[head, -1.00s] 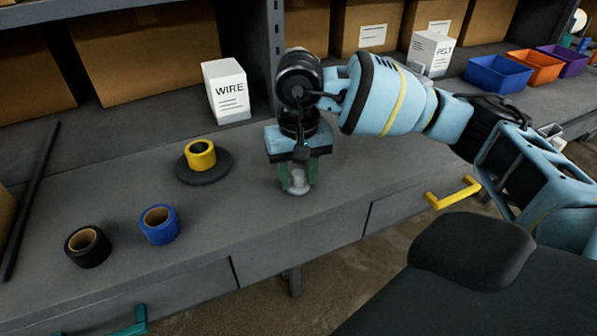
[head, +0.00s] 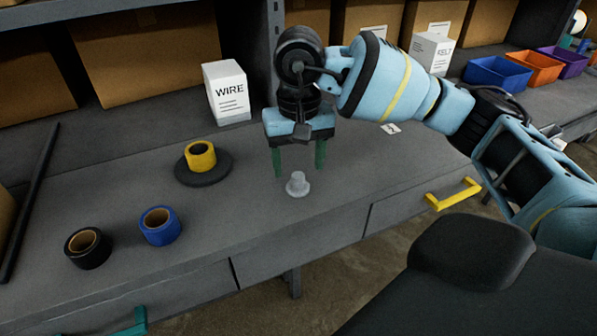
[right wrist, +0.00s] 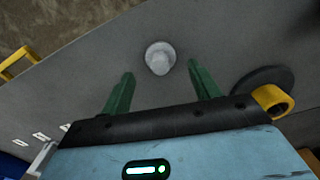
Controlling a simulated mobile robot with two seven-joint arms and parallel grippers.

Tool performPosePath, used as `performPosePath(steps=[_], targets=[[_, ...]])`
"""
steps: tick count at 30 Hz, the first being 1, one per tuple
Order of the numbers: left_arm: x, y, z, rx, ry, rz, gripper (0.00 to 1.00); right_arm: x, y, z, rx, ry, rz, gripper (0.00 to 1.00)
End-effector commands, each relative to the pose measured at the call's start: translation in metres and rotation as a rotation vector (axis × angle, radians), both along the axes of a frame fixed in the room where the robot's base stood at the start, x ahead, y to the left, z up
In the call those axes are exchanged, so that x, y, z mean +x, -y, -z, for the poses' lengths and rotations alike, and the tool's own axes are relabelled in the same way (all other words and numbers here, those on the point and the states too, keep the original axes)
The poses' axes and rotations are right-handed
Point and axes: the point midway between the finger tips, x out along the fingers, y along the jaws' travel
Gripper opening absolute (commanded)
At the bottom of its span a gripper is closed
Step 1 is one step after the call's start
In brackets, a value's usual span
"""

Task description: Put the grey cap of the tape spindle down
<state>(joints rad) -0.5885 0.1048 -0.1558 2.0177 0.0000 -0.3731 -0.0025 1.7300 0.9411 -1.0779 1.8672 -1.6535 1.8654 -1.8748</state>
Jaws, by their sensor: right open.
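The grey cap (head: 298,185) stands on the grey workbench near its front edge, flange down and knob up. It also shows in the right wrist view (right wrist: 160,58), beyond the fingertips. My right gripper (head: 299,172) is open and empty, above and slightly behind the cap; its green fingers (right wrist: 158,82) are apart and not touching it. The tape spindle's dark round base (head: 205,170) is to the left, with a yellow tape roll (head: 200,155) on it. My left gripper is not in view.
A blue tape roll (head: 160,225) and a black tape roll (head: 87,247) lie at the left front. A white WIRE box (head: 226,92) stands behind. A dark rod (head: 30,200) lies at far left. The bench right of the cap is mostly clear.

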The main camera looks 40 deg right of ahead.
Motion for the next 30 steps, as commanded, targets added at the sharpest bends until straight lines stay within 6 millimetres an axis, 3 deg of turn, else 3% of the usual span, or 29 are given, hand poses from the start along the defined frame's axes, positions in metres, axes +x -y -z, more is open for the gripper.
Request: performPosePath(steps=[6, 12, 30], targets=[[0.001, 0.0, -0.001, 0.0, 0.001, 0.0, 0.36, 0.001, -0.001, -0.046, 0.001, 0.005, -0.001, 0.62], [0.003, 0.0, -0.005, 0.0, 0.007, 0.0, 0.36, 0.0, 0.0, -0.074, 0.0, 0.003, -0.001, 0.62], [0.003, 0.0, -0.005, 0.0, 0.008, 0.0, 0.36, 0.0, 0.0, -0.083, 0.0, 0.0, -0.001, 0.62]])
